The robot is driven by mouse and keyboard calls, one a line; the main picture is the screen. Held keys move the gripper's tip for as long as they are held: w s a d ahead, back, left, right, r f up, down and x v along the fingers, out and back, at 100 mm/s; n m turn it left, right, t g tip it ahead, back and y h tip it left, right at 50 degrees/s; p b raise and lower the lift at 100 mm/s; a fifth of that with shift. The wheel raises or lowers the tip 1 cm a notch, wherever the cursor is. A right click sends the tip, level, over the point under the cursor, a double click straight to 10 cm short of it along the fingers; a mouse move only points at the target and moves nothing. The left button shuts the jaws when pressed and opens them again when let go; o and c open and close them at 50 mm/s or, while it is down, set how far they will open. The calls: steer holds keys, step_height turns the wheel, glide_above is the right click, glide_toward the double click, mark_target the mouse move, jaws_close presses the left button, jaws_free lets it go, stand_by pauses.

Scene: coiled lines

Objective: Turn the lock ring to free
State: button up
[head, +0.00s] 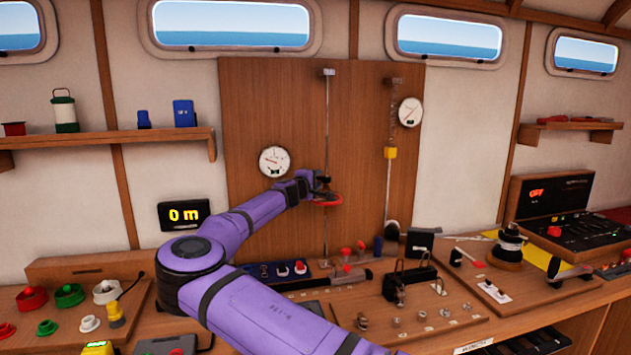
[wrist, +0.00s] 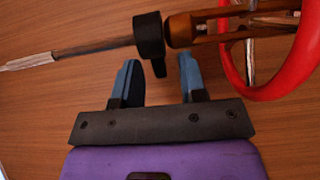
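In the wrist view a black collar (wrist: 149,36) with a short tab sits around a thin metal rod, beside a brown wooden body; it looks like the lock ring. The tab points towards my gripper (wrist: 158,62). My gripper's two blue-grey fingers are apart, with the tab's end between or just beyond their tips; I cannot tell whether they touch it. A red hoop (wrist: 228,68) is around the wooden body, right of the fingers. In the head view my gripper (head: 313,188) is at the vertical rod, by the red hoop (head: 327,200); the collar is small and dark there.
A wooden panel (head: 250,110) stands behind the rod, with a round gauge (head: 274,161) left of my gripper. A second rod with a yellow block (head: 390,153) hangs to the right. The bench below holds tools and a peg board (head: 430,325). A display (head: 184,215) reads 0 m.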

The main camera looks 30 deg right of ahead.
mark_target(326, 182)
jaws_close()
steer(key=shift+s+t, duration=0.1)
steer(key=shift+t, duration=0.2)
steer(key=s+n+t+y, duration=0.1)
steer(key=n+t+y, duration=0.1)
steer(key=n+y, duration=0.3)
steer(key=s+n+t+y, duration=0.2)
steer(key=n+y, duration=0.4)
steer(key=y, duration=0.5)
steer(key=s+d+n+t+y, duration=0.1)
steer(key=s+n+t+y, duration=0.1)
steer(key=n+y, duration=0.4)
steer(key=shift+y, duration=0.9)
steer(key=shift+n+y, duration=0.3)
steer(key=shift+n, duration=0.1)
